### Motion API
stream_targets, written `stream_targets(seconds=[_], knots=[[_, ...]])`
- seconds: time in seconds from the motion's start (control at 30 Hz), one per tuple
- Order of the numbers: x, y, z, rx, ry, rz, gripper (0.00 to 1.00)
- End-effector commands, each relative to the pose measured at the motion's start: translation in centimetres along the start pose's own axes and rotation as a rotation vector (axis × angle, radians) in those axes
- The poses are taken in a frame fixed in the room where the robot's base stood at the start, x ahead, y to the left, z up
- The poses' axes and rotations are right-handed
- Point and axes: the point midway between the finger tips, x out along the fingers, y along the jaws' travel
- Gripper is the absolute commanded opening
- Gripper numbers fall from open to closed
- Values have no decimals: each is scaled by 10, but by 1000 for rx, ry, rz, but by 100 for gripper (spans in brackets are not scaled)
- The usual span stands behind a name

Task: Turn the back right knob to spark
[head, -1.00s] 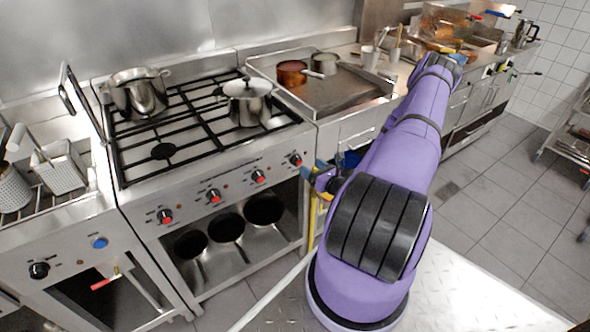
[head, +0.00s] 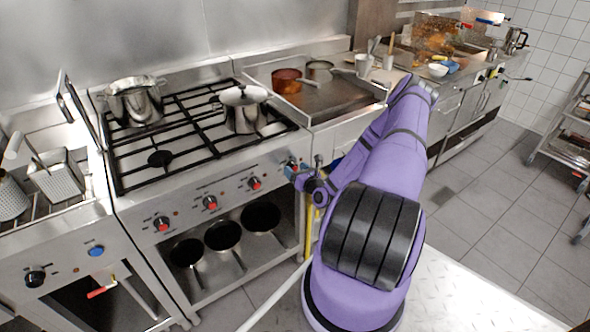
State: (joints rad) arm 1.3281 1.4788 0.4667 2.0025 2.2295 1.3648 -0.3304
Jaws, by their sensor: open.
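The gas stove (head: 205,160) has a row of red and black knobs on its front panel: the far left one (head: 162,223), the second (head: 210,203), the third (head: 254,183) and the far right one (head: 293,164). Which knob serves the back right burner cannot be read from the panel. The knob's pointer is too small to read.
A griddle (head: 325,95) with two pans adjoins on the right. Fryer baskets (head: 58,174) are on the left.

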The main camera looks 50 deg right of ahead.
Motion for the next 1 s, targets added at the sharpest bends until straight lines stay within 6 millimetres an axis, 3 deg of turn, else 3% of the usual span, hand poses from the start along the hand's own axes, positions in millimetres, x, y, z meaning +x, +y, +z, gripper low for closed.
stream_targets(seconds=[0.4, 0.63, 1.0], knots=[[9, 0, 0, 0, 1, 0, 69], [8, 0, 0, 0, 1, 0, 20], [9, 1, 0, -56, 1, 1, 20]])
